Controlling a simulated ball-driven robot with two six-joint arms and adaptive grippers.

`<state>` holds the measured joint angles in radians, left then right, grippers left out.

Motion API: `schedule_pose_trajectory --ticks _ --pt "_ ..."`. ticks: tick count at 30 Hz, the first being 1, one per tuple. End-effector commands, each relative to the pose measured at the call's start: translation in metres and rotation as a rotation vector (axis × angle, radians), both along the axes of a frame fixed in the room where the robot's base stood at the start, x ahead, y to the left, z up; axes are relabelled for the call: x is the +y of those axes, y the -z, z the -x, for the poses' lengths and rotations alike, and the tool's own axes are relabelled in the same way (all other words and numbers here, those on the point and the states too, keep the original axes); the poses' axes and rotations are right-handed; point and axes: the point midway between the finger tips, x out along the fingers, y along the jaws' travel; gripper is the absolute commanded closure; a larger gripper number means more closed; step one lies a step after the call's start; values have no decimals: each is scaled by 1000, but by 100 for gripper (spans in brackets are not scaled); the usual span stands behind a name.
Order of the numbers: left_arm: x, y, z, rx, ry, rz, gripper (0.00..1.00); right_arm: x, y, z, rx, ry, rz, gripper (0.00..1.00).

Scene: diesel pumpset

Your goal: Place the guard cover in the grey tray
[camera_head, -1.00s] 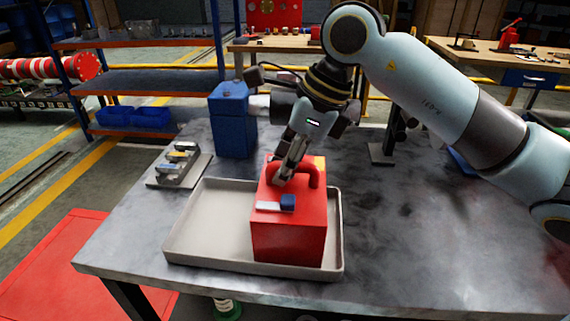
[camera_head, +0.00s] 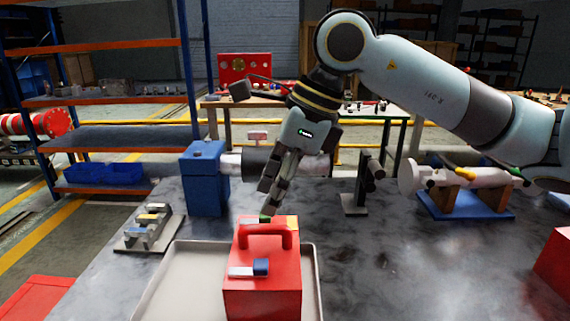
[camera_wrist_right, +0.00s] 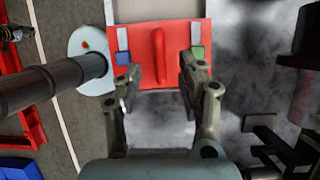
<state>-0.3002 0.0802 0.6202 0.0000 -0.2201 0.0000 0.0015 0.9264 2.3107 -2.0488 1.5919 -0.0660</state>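The guard cover (camera_head: 262,298) is a red box with a red loop handle on top and blue, white and green patches. It stands upright in the right part of the grey tray (camera_head: 184,280) in the head view. My right gripper (camera_head: 268,203) is above and behind the handle, apart from it. In the right wrist view the gripper (camera_wrist_right: 160,82) has its two fingers spread wide with nothing between them; the cover (camera_wrist_right: 182,38) and its handle lie beyond the fingertips. The tray's near part is cut off in the head view. My left gripper is not in view.
A blue block-shaped unit (camera_head: 206,183) stands behind the tray. A grey holder with small parts (camera_head: 149,230) sits to its left. A dark stand (camera_head: 355,195) and a pale shaft on a blue base (camera_head: 466,203) are at right. The table's middle right is clear.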

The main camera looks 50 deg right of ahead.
Motion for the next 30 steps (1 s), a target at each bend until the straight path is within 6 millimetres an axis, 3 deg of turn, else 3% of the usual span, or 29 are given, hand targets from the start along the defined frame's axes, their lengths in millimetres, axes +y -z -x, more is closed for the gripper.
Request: schedule_pose_trajectory --ticks 6,12,30 --pt "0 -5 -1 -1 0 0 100 -9 -27 9 1 -1 8 61" --pt "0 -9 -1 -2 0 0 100 -11 -39 12 0 0 3 61" --pt "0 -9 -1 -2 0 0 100 -11 -42 13 0 0 -1 61"
